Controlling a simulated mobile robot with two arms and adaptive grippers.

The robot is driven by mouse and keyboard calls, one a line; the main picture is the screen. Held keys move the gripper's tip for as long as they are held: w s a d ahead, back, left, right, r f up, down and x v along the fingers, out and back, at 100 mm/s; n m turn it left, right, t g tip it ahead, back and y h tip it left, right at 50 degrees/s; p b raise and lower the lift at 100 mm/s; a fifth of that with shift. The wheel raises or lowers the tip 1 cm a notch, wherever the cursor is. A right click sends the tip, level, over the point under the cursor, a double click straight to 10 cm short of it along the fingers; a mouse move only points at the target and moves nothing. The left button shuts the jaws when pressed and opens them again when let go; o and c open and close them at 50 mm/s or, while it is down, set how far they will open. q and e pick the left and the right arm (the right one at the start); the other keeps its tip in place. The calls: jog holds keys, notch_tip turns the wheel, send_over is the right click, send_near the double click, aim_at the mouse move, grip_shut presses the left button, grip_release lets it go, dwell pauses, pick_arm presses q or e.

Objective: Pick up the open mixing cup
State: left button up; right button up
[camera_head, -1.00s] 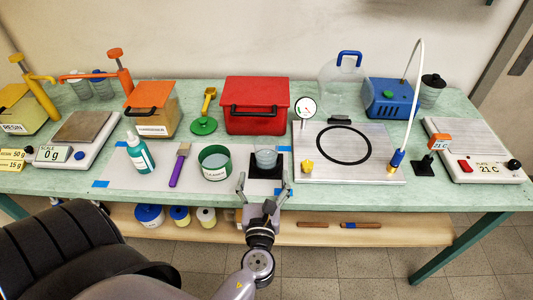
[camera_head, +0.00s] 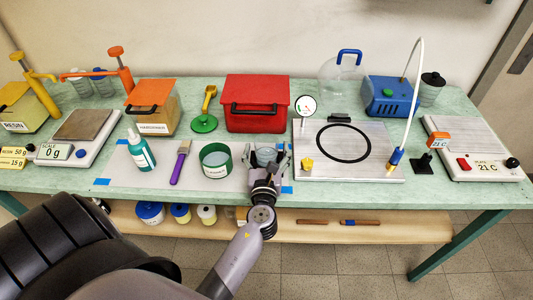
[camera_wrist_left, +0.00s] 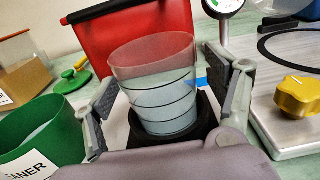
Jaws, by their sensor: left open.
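The open mixing cup (camera_wrist_left: 157,90) is a clear, ringed cup standing upright in a black holder (camera_wrist_left: 137,128) in the left wrist view. In the head view the cup (camera_head: 265,156) shows partly behind my left gripper (camera_head: 266,160). My left gripper (camera_wrist_left: 168,95) is open, with one finger on each side of the cup. A gap shows between the cup and the left finger; whether the right finger touches the cup I cannot tell. My right gripper is not in view.
A green cleaner tub (camera_head: 215,163) stands just left of the cup. The red bin (camera_head: 256,105) is behind it. The metal plate with the black ring (camera_head: 310,170) and a yellow knob (camera_head: 307,164) lies to the right. A purple-handled brush (camera_head: 180,165) is further left.

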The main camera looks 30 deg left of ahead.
pick_arm(q)
jog(key=shift+c, duration=0.4)
jog(key=c, duration=1.2)
jog(key=shift+c, duration=0.2)
jog(key=shift+r, duration=0.15)
